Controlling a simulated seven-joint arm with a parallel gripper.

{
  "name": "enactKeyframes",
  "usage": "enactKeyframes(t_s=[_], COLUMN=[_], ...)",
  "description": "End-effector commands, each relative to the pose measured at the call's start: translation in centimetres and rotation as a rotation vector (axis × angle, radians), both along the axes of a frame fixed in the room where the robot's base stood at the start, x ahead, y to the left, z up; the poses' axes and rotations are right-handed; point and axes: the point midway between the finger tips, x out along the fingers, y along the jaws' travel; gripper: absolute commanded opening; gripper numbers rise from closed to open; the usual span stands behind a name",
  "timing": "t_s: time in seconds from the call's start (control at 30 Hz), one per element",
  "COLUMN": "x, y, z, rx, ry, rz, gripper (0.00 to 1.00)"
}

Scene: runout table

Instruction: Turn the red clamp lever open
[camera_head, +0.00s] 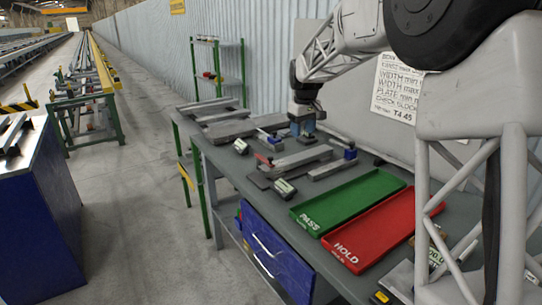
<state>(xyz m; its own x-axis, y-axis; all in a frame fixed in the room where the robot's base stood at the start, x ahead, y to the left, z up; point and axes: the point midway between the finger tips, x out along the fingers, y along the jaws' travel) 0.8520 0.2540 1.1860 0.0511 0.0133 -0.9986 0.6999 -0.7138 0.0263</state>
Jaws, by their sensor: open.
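The red clamp lever (264,159) is small in the head view. It sits at the left end of a grey metal bar fixture (297,160) on the workbench. My gripper (304,134) points down over the back of the bench, behind the bar and to the right of the red lever. It is apart from the lever. The jaws are open, and I see nothing held between them. The lever's exact angle is too small to tell.
A green PASS tray (345,203) and a red HOLD tray (385,228) lie to the right on the bench (232,165). A small device (284,188) lies in front of the bar. A blue clamp (350,153) stands at right. A corrugated wall (240,50) rises behind.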

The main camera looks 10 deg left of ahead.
Motion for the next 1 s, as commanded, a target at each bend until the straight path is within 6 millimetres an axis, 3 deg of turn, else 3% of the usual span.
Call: enactKeyframes(t_s=[0.3, 0.6, 0.8, 1.0], x=[5.6, 9.8, 11.2, 11.5], y=[5.7, 10.9, 12.9, 13.3], z=[-3.7, -7.4, -8.9, -9.2], rx=[-0.009, -0.016, -0.019, -0.019], ry=[0.023, 0.041, 0.047, 0.050], rz=[0.104, 0.194, 0.229, 0.238], gripper=[0.52, 0.52, 0.52, 0.52])
